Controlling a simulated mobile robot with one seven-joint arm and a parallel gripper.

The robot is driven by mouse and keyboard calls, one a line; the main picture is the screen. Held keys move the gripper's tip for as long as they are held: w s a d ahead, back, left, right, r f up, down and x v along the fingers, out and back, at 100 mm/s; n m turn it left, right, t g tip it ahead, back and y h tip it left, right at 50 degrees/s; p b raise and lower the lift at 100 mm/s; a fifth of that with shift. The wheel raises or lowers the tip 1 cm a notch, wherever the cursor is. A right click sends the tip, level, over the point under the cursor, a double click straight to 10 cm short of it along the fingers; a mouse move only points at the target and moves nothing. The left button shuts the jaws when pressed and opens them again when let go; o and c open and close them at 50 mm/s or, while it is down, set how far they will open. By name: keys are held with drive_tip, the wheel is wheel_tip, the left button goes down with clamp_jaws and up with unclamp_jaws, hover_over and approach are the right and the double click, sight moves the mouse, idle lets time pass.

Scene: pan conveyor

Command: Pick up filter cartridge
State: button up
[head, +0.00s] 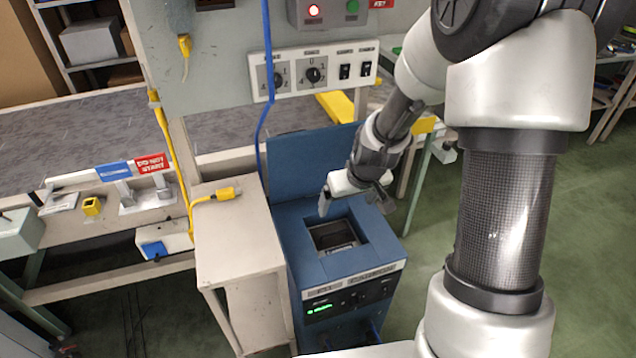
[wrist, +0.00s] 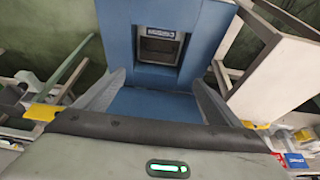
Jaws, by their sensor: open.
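The blue machine (head: 288,221) has a square opening in its top, with its blue lid standing raised behind. What looks like the filter cartridge (head: 335,236) sits inside this opening, below the rim. In the wrist view the cartridge (wrist: 158,50) shows as a grey-brown square with a pale label strip along one edge. My gripper (head: 356,201) is open and empty above the machine top, apart from the cartridge. In the wrist view my gripper's two fingers (wrist: 160,82) are spread wide, with the opening beyond them. The cartridge's lower part is hidden in the opening.
A beige stand (head: 238,235) with a yellow-ended cable on top stands left of the machine. The grey conveyor (head: 60,150) lies further back. Green floor at right is open.

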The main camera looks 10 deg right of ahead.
drive_tip(key=b, duration=0.3)
hover_over(335, 233)
drive_tip(key=s, duration=0.3)
drive_tip(key=f, duration=1.6)
drive_tip(key=shift+w+d+f, duration=0.15)
drive_tip(key=shift+w, duration=0.05)
drive_tip(key=shift+b+x, duration=0.6)
drive_tip(key=shift+x, duration=2.3)
drive_tip(key=shift+d, duration=0.15)
drive_tip(key=shift+c, duration=0.4)
drive_tip(key=c, duration=1.5)
drive_tip(key=shift+w, duration=0.1)
drive_tip(key=shift+c, duration=1.4)
drive_tip(key=shift+r, duration=0.2)
